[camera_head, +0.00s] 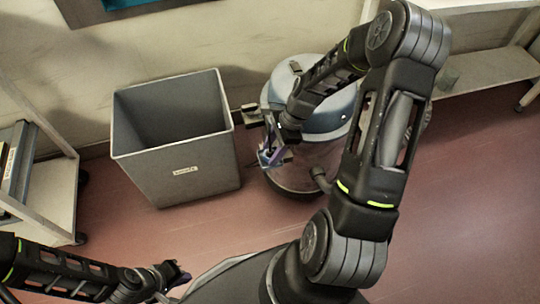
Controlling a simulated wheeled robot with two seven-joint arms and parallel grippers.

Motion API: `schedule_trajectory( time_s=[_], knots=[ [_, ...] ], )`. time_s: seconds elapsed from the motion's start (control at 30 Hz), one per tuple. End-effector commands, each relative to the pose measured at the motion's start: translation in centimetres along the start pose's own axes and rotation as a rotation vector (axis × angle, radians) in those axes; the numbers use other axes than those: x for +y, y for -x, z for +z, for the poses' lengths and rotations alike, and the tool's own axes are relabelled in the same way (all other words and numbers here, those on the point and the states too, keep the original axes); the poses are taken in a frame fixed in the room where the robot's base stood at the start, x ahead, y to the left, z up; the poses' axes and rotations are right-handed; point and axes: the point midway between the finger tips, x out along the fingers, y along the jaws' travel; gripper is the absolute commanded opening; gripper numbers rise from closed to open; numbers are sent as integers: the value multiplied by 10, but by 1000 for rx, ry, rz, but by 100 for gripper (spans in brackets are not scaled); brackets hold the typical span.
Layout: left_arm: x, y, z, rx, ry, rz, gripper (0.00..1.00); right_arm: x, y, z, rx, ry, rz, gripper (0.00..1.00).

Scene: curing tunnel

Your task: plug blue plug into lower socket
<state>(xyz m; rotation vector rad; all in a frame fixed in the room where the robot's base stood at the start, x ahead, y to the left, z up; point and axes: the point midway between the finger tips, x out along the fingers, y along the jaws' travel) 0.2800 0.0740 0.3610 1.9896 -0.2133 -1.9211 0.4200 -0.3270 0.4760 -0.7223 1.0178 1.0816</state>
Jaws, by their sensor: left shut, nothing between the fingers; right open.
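My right gripper (272,156) hangs in front of the round canister at the picture's middle, its fingers pointing down and left. It is open. A small light-blue bit shows at its fingers; I cannot tell whether it is the blue plug or part of the gripper. My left gripper (182,278) is low at the left, near the bottom edge, shut and empty, far from the canister. I cannot make out a lower socket in this view; my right arm covers part of the wall and canister.
A grey open bin (178,178) with a label stands left of the canister (325,118), which has a blue top. A dark block (250,114) sits between them. A shelf cart (52,190) is at left, a pale shelf (485,72) at upper right. The red floor is clear at right.

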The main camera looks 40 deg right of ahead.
Motion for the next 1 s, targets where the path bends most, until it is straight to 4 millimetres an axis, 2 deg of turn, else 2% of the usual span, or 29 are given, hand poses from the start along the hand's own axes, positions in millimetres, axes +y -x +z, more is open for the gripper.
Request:
schedule_trajectory(
  time_s=[0.33,0.87,1.0],
  knots=[
    [0,0,0,0,0,0,0,0,0,0,0,0,0,46],
    [0,0,0,0,0,0,0,0,0,0,0,0,0,2],
    [0,0,0,0,0,0,0,0,0,0,0,0,0,0]
  ],
)
